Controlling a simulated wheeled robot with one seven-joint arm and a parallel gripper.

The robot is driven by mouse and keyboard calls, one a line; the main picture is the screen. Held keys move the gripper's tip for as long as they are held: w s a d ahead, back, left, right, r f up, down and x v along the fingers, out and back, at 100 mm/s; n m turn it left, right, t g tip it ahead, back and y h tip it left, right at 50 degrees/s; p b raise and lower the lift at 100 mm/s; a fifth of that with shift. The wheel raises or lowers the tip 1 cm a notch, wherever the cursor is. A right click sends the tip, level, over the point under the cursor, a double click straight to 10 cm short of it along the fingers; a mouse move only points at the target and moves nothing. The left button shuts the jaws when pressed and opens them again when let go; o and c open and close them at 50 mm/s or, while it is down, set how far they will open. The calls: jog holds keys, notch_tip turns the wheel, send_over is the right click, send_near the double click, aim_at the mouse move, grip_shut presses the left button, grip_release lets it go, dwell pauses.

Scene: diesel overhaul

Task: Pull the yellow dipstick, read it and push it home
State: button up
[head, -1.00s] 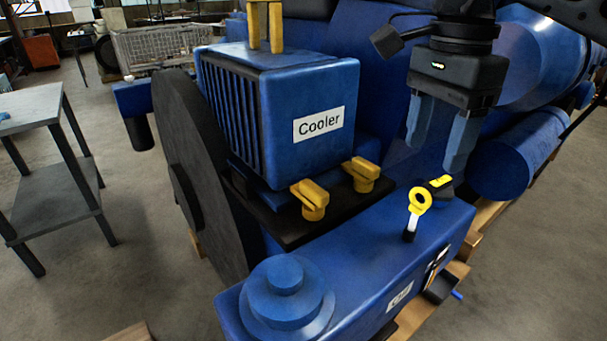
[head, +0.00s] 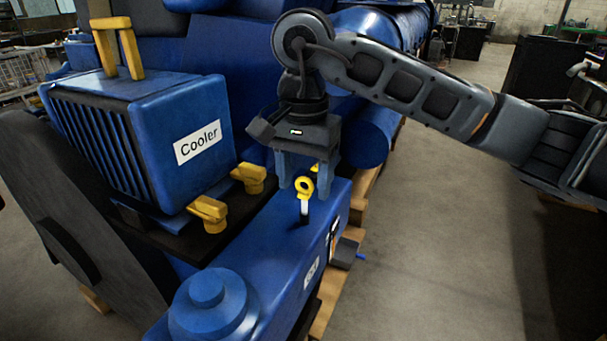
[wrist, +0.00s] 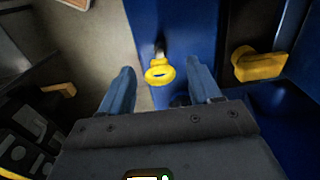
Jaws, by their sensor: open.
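The yellow dipstick (head: 304,187) has a ring handle and stands upright in a dark tube on top of the blue engine block (head: 283,225). A pale section shows between the ring and the dark tube. My gripper (head: 304,186) is open, pointing down, with its two blue-grey fingers around or just behind the ring in the head view. In the wrist view the dipstick ring (wrist: 159,72) lies between the open fingers, nearer the right one and a little beyond the tips. I see no contact between fingers and ring.
The blue cooler box (head: 150,130) with yellow clamps (head: 208,212) stands left of the dipstick. A blue round cap (head: 212,305) is at the near end of the block. Open floor (head: 440,250) lies to the right.

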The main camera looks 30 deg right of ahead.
jog(key=shift+f, duration=0.1)
grip_shut()
dwell(0.6)
